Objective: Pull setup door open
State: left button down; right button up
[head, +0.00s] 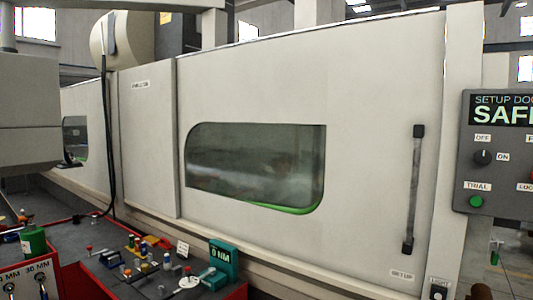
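The setup door (360,95) is a large pale panel with a dark window (255,165) and a small "SETUP" label at its lower right. A dark vertical bar handle (414,190) is fixed near its right edge. The door looks flush with the pale frame post at its right, with no visible gap. A grey control panel (500,150) at the right reads "SETUP DOO…" and "SAF…", cut off by the picture edge. It has an OFF/ON knob (482,158) and a green button (476,202). Neither gripper can be made out in the head view.
A grey block (28,110) fills the left edge.

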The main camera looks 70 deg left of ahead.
aim_at(369, 91)
jog(key=u, duration=1.85)
jog(key=i+l+u, duration=0.1)
jog(key=l+u, duration=0.15)
jog(key=i+l+u, duration=0.1)
jog(key=l+u, duration=0.2)
